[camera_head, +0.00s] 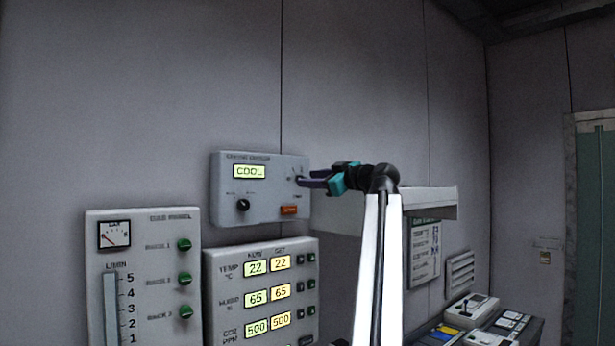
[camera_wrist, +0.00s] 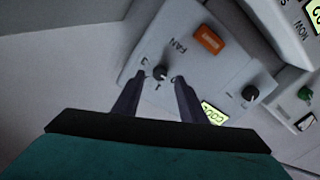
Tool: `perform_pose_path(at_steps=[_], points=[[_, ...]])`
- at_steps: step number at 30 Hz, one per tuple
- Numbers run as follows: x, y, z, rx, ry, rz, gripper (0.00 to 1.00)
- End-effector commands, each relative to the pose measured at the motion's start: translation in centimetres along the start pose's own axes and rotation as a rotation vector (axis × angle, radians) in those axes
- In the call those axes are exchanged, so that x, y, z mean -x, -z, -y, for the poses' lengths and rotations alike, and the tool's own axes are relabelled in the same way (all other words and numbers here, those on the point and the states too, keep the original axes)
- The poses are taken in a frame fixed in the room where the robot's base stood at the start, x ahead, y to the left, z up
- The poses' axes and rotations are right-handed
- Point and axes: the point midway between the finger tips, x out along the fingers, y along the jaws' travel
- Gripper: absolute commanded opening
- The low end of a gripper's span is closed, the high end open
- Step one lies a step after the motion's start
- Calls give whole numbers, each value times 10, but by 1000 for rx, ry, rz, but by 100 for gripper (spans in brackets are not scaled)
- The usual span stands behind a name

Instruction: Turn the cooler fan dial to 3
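The cooler control box (camera_head: 230,185) is a grey panel on the wall with a lit COOL display. Its fan dial (camera_wrist: 160,73) is a small dark knob beside the FAN label in the wrist view, with small marks around it. I cannot read its setting clearly. My gripper (camera_wrist: 161,79) points at the box, its two dark fingers apart on either side of the fan dial, with gaps visible. Whether the fingertips reach as deep as the knob, I cannot tell.
A second dark knob (camera_head: 243,205) and an orange button (camera_head: 289,210) are on the same box. Below are a panel of temperature, humidity and CO2 readouts (camera_head: 236,256) and a panel with green knobs (camera_head: 150,220). A shelf-like hood (camera_head: 430,200) stands out at right.

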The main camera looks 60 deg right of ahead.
Motion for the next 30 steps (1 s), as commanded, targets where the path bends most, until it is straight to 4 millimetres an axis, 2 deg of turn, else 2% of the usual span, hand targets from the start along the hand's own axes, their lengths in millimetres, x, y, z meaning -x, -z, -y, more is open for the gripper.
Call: perform_pose_path(at_steps=[6, 18, 25, 30], points=[[-20, 0, -1, 0, 0, 1, 38], [-24, -1, -1, 0, -2, 1, 38], [-23, -1, -1, 0, -2, 1, 0], [-23, -1, -1, -3, -2, 1, 0]])
